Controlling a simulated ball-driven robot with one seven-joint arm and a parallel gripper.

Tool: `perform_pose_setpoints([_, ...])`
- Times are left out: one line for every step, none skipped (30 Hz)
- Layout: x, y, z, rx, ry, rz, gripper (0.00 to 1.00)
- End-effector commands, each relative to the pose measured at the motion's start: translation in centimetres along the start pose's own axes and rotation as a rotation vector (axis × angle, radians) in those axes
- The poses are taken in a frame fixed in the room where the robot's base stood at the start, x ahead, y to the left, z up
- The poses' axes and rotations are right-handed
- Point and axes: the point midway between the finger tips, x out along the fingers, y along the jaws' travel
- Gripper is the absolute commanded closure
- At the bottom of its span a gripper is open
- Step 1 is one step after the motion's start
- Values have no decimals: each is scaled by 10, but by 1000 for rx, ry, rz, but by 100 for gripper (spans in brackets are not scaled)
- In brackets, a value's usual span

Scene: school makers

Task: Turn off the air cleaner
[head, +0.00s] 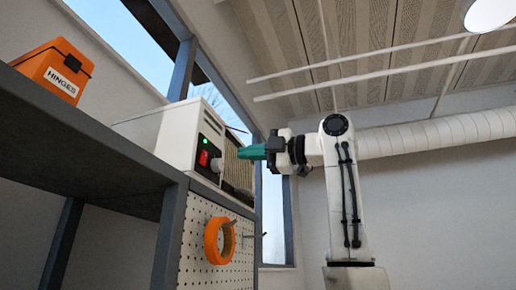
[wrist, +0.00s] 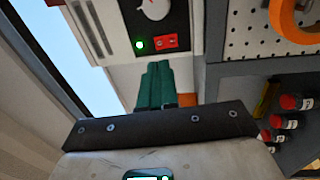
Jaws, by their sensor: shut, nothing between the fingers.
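The air cleaner (head: 172,131) is a white box on the dark shelf at centre-left in the head view. Its dark front panel has a lit green light (head: 207,141), a red rocker switch (head: 203,158) and a pale round knob (head: 217,164). In the wrist view the panel is at the top, with the green light (wrist: 140,45) lit beside the red switch (wrist: 166,41) and the knob (wrist: 153,8). My gripper (head: 242,153) is shut and empty, its teal fingers pointing at the panel. In the wrist view the fingertips (wrist: 159,64) appear just below the switch; whether they touch anything is unclear.
The shelf (head: 90,135) also holds an orange box labelled HINGES (head: 58,70). Below the cleaner, an orange ring (head: 212,240) hangs on a white pegboard (head: 188,250). Several red-capped bottles (wrist: 286,122) are at right in the wrist view.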

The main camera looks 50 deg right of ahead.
Motion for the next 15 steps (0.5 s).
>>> perform_pose_setpoints([12,4,-1,2,4,-1,100])
perform_pose_setpoints([17,4,-1,2,3,-1,100])
perform_pose_setpoints([26,4,-1,2,3,-1,100])
perform_pose_setpoints([32,4,-1,1,3,-2,100])
perform_pose_setpoints([38,4,-1,2,3,-2,100])
perform_pose_setpoints([45,4,-1,2,3,-1,100])
perform_pose_setpoints([50,4,-1,2,3,-1,100])
perform_pose_setpoints([55,3,-1,2,3,-2,100])
perform_pose_setpoints([62,4,0,3,2,-2,100])
perform_pose_setpoints([66,4,0,2,2,-1,100])
perform_pose_setpoints([70,3,-1,1,2,-1,100])
perform_pose_setpoints([75,3,-1,1,3,-1,100])
perform_pose_setpoints([78,3,-1,1,3,-1,100])
perform_pose_setpoints([81,3,-1,1,2,0,100])
perform_pose_setpoints([84,2,0,2,1,0,100])
